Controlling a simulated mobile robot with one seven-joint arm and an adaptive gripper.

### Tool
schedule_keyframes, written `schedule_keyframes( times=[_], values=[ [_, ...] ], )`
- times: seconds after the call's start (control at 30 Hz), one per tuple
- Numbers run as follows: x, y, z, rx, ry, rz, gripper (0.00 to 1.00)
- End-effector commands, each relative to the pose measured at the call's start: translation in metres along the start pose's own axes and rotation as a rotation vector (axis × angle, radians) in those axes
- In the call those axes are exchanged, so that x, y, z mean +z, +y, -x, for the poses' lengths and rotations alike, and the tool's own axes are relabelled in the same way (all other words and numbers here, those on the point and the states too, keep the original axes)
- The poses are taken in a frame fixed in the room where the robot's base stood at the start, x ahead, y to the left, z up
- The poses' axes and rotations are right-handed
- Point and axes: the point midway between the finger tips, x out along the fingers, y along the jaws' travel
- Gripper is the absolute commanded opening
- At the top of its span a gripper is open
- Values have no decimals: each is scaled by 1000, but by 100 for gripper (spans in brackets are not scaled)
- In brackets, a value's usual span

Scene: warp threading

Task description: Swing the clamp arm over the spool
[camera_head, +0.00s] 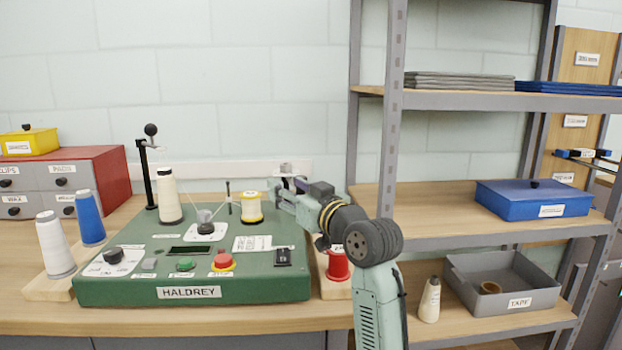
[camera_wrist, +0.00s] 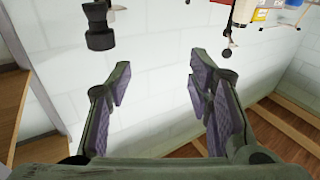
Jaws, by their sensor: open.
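The clamp arm (camera_head: 146,178) is a black upright post with a short top piece and a black ball knob, at the back left of the green machine. A cream cone spool (camera_head: 169,198) stands upright just right of it. A yellow spool (camera_head: 251,208) stands at the machine's back right. My gripper (camera_head: 287,188) is at the back right, beyond the yellow spool and well apart from the clamp arm. In the wrist view my gripper (camera_wrist: 160,82) is open with nothing between its fingers. A black ball knob on a rod (camera_wrist: 228,51) shows there at upper right, seemingly the clamp arm's.
A shelving unit (camera_head: 390,140) stands close on the right. A red spool (camera_head: 338,265) is beside the machine's right side. A red stop button (camera_head: 222,260) is on the front panel. White and blue cones (camera_head: 90,218) and a drawer cabinet (camera_head: 108,165) are on the left.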

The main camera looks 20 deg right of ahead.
Motion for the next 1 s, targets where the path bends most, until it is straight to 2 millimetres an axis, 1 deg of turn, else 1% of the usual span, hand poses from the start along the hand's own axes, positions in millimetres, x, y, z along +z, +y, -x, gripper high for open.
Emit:
schedule_keyframes(
  times=[0.03,0.1,0.2,0.27,0.37,0.7,0.83,1.0],
  values=[
    [2,23,14,26,-26,-7,47],
    [6,40,27,43,-49,-15,47],
    [9,52,34,54,-66,-23,47],
    [9,54,32,54,-69,-24,47],
    [9,54,20,54,-69,-25,47],
    [12,57,-44,54,-69,-25,47],
    [14,58,-60,55,-67,-25,47],
    [16,59,-70,56,-66,-23,47]
  ],
)
